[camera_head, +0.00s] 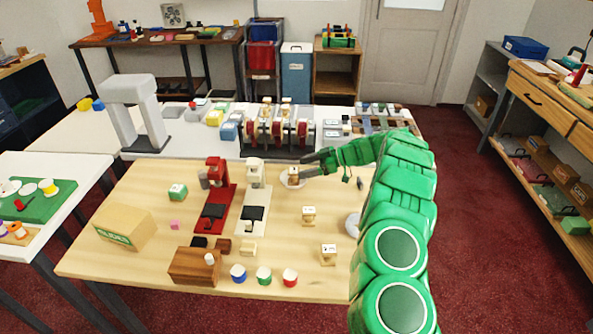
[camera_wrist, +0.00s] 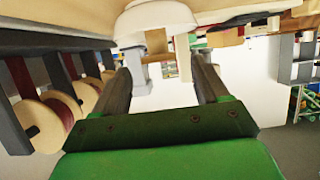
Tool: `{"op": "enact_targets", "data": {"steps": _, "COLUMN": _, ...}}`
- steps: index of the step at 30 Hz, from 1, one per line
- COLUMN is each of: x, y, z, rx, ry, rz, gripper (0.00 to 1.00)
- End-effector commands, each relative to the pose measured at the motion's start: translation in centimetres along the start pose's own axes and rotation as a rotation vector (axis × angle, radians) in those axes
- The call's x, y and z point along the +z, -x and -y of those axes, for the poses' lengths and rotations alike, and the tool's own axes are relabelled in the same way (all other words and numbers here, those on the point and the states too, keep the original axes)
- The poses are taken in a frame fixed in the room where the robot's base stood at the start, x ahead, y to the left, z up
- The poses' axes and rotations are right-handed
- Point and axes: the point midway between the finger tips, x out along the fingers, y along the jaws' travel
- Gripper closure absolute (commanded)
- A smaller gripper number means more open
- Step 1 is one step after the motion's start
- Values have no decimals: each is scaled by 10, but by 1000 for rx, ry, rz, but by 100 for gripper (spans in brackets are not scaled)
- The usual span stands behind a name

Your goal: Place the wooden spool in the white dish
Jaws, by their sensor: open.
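A small tan wooden spool (camera_head: 293,173) stands upright in the white dish (camera_head: 285,183) at the back right of the wooden table. The wrist view is inverted: the dish (camera_wrist: 150,22) hangs at the top with the spool (camera_wrist: 157,42) pointing down from it. My gripper (camera_head: 305,166) is just right of the spool, close to the dish. Its fingers (camera_wrist: 161,68) are apart and nothing is between them. The spool lies beyond the fingertips, apart from them.
Two similar tan pieces, one nearer (camera_head: 309,216) and one by the front right (camera_head: 328,254), stand on the table. A red stand (camera_head: 216,205) and a cream stand (camera_head: 252,210) are left of the dish. A rack of reels (camera_head: 279,135) stands behind. A pale round object (camera_head: 352,224) is partly hidden by my arm.

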Motion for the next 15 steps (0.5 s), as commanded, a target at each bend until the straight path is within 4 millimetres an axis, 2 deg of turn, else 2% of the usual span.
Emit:
{"op": "enact_targets", "data": {"steps": 1, "x": 0, "y": 11, "z": -1, "rx": 4, "ry": 1, "rz": -1, "gripper": 26}}
{"op": "enact_targets", "data": {"steps": 6, "x": -1, "y": 40, "z": -1, "rx": 2, "ry": 2, "rz": 0, "gripper": 26}}
{"op": "enact_targets", "data": {"steps": 15, "x": 0, "y": 67, "z": 0, "rx": 1, "ry": 1, "rz": 0, "gripper": 26}}
